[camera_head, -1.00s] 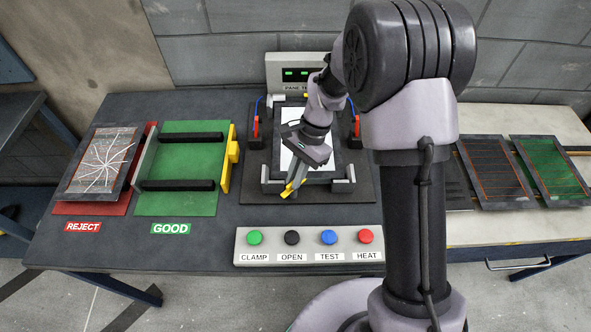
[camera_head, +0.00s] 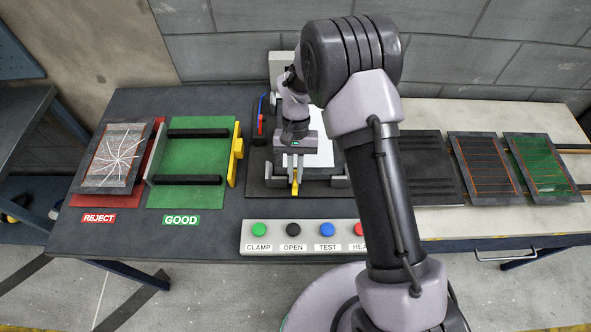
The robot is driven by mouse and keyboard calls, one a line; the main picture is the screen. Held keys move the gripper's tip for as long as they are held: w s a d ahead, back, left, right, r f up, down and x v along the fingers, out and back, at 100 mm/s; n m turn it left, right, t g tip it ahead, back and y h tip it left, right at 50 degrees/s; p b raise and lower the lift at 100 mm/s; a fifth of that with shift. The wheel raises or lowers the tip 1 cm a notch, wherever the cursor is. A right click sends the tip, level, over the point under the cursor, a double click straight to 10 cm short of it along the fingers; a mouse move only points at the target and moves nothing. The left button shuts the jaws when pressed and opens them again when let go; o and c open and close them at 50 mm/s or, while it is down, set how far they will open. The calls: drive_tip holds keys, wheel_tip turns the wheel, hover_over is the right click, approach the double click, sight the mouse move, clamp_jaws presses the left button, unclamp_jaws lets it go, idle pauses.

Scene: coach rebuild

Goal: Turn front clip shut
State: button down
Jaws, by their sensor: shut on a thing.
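The front clip (camera_head: 295,180) is a small yellow lever at the front edge of the pane tester (camera_head: 255,182). My gripper (camera_head: 295,169) points down over the front of the tester and is shut on the clip. The yellow end shows below and between the fingers and points toward the front of the table. The gripper hides the rest of the clip. A white pane (camera_head: 323,151) lies in the tester, partly hidden by my arm.
A button panel (camera_head: 272,245) stands in front of the tester. Panes lie at right.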

drive_tip(key=shift+n, duration=0.3)
idle(0.4)
drive_tip(key=c, duration=1.5)
unclamp_jaws()
